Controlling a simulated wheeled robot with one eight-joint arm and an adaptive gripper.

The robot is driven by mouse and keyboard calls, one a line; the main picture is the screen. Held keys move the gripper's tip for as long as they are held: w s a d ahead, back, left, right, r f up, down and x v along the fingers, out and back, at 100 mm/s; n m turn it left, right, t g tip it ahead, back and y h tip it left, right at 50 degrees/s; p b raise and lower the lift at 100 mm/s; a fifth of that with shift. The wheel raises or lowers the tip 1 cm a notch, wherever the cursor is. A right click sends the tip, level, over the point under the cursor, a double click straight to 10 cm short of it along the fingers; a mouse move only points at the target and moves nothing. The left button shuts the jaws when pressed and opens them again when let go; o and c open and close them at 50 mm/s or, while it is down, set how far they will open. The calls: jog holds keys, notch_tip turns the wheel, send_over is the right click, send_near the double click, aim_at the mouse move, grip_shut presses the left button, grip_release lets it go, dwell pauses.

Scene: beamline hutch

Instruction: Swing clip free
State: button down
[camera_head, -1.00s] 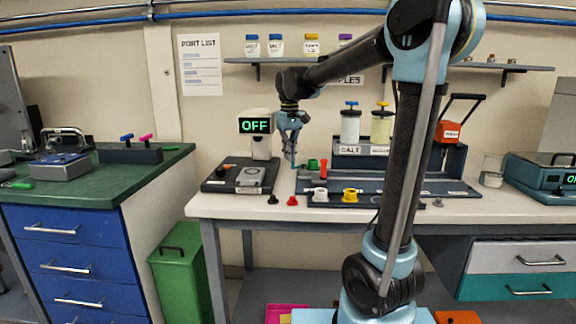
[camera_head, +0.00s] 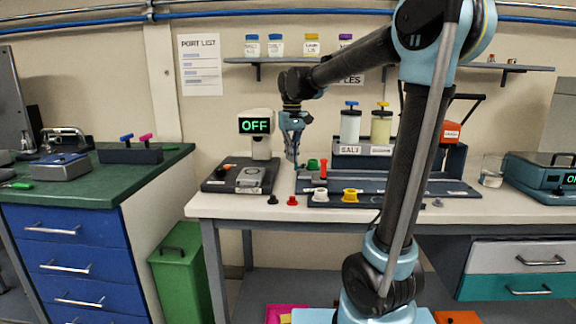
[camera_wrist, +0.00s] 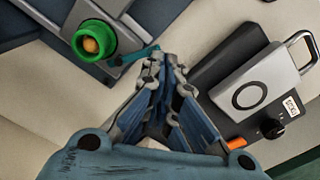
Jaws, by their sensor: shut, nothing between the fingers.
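A small teal lever (camera_wrist: 140,54), which looks like the clip, sticks out from a grey metal bracket beside a green ring (camera_wrist: 95,38) with an orange core in the wrist view. My gripper (camera_wrist: 168,58) is shut and empty, its fingertips just right of the lever's end; I cannot tell whether they touch. In the head view my gripper (camera_head: 292,160) points down at the left end of the dark fixture (camera_head: 440,187), near its green part (camera_head: 312,165). The clip is too small to make out in the head view.
A device with an "OFF" display (camera_head: 254,126) stands left of my gripper; its base with a metal plate (camera_wrist: 255,85) is close on the right in the wrist view. A red peg (camera_head: 323,168) and white and yellow collars (camera_head: 350,195) stand close by to the right.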

jog(key=shift+s+d, duration=0.4)
dwell(0.3)
jog(key=shift+s+d, duration=0.35)
jog(key=shift+d, duration=0.2)
notch_tip(320, 180, up, 7)
jog(key=a, duration=0.1)
dwell(0.7)
jog(key=shift+a, duration=0.1)
